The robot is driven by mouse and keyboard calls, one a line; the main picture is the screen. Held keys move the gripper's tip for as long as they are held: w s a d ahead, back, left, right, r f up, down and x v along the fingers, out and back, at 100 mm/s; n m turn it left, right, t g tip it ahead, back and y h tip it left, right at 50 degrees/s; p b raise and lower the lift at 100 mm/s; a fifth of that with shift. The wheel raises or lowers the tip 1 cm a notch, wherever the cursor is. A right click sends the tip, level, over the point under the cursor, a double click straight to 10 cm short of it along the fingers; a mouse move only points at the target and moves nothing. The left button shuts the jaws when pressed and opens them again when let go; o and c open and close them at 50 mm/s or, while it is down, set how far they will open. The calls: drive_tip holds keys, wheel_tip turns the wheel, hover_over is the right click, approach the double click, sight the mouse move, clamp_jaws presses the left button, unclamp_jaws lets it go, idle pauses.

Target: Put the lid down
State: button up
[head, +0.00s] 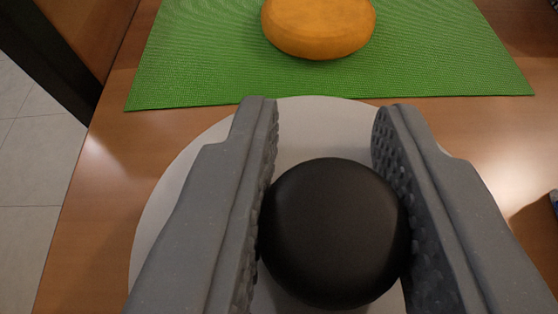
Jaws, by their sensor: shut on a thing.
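The lid (190,210) looks like a pale grey-white disc with a round black knob (335,235) at its middle. My gripper (325,108) is shut on the black knob, with one grey textured finger on each side of it. The disc spreads out below the fingers, which hide parts of it. Its near edge is cut off by the picture. I cannot tell whether the disc touches the wooden table (115,190) or hangs above it.
A green textured mat (190,65) lies on the table beyond the lid. A round orange-yellow thing (318,25) sits on it. The table's left edge drops to a tiled floor (35,170). A small dark thing is cut off at the right edge. Bare wood shows to the right.

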sight(321, 225)
wheel_tip(321, 225, down, 4)
drive_tip(key=shift+r+b, duration=0.15)
drive_tip(key=shift+b, duration=0.5)
drive_tip(key=shift+r, duration=0.1)
drive_tip(key=o, duration=1)
drive_tip(key=shift+s, duration=0.1)
drive_tip(key=shift+c, duration=0.2)
drive_tip(key=p+v, duration=0.3)
drive_tip(key=v, duration=0.9)
drive_tip(key=shift+r, duration=0.1)
